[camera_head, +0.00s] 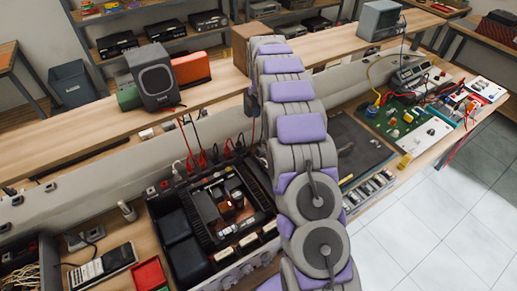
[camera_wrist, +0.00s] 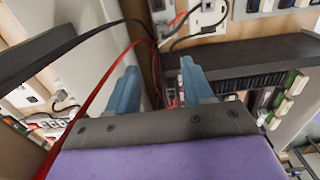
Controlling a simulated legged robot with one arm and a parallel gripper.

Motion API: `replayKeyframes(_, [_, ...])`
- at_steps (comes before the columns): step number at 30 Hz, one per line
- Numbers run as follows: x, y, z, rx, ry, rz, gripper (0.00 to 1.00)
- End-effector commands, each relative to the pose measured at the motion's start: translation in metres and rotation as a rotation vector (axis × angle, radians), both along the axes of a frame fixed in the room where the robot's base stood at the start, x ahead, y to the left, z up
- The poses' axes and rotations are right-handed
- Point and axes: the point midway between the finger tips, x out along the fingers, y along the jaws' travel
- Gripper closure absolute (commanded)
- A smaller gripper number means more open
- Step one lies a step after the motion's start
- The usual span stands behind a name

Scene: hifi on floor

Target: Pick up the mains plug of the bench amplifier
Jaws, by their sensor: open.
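The bench amplifier (camera_head: 258,183) looks like the open black chassis with exposed parts on the bench in the head view. Its dark finned case (camera_wrist: 240,60) appears to be at the right in the wrist view. A white plug (camera_head: 178,168) and red plugs (camera_head: 203,160) with leads are behind it; I cannot tell which is the mains plug. In the wrist view my gripper (camera_wrist: 160,66) has its two blue fingers apart. Small red and dark parts (camera_wrist: 172,97) show between and beyond the fingers, not clearly held. The gripper is hidden in the head view.
A black cable (camera_wrist: 60,50) and a red cable (camera_wrist: 100,88) pass close by the left finger. White sockets (camera_wrist: 207,18) are beyond. A speaker (camera_head: 153,75) stands on the wooden ledge behind the amplifier. A dark mat (camera_head: 355,150) and a circuit board (camera_head: 405,125) lie right.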

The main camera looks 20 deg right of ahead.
Motion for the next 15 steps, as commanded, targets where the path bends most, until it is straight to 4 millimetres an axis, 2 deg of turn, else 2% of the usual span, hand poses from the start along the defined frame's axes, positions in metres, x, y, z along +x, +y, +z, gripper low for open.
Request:
replayKeyframes(5, [-0.001,0.001,-0.022,0.001,0.004,0.000,0.49])
replayKeyframes(15, [-0.001,0.000,-0.087,0.001,0.003,-0.001,0.49])
